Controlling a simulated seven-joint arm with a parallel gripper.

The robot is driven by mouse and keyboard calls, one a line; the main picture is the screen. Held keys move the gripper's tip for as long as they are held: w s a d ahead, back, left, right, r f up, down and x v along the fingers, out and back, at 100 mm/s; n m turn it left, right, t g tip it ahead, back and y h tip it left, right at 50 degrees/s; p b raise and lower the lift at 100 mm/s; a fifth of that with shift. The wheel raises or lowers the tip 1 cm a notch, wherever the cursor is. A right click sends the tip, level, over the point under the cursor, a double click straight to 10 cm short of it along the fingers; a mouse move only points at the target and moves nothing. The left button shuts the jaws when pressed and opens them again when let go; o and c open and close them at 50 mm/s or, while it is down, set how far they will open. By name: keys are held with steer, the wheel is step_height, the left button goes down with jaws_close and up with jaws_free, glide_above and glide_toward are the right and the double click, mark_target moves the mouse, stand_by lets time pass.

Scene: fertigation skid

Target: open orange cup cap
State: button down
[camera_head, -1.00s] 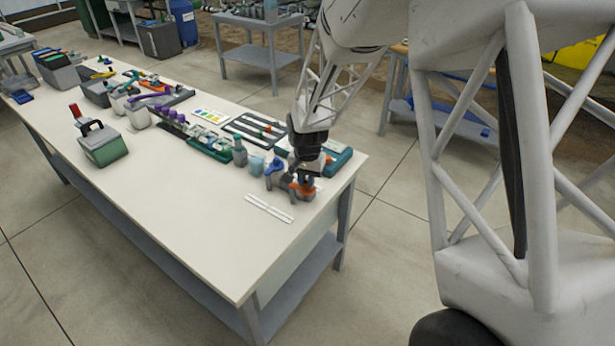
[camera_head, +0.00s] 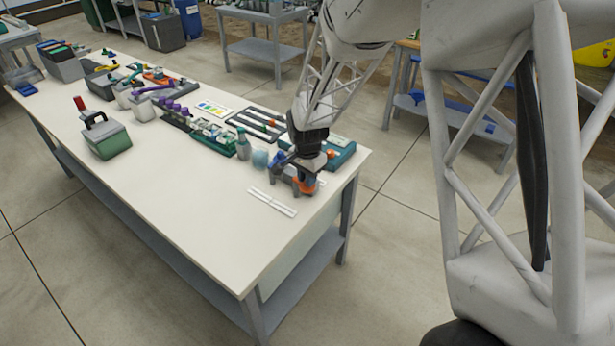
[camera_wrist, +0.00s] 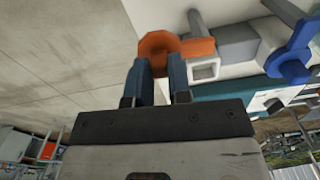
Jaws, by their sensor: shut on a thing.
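The orange cup cap (camera_head: 305,184) is near the right end of the white table, low under my arm. In the wrist view the orange cap (camera_wrist: 165,43) shows as a rounded piece with an arm reaching right, over a grey block with a square white-rimmed opening (camera_wrist: 205,68). My gripper (camera_wrist: 164,62) is shut on the cap, its two blue-grey fingers on either side of it. In the head view my gripper (camera_head: 310,172) hides part of the cap and its grey body. A blue-handled piece (camera_wrist: 290,62) is beside it.
Left of the cap stand a pale blue jar (camera_head: 260,158) and a grey-green bottle (camera_head: 243,147). A teal case (camera_head: 336,152) lies behind. White strips (camera_head: 272,202) lie in front. The table's front middle is clear; its right edge is close.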

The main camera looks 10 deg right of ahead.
steer(key=c, duration=1)
jaws_free()
steer(key=shift+c, duration=0.2)
steer(key=shift+r, duration=0.1)
steer(key=shift+r, duration=3.85)
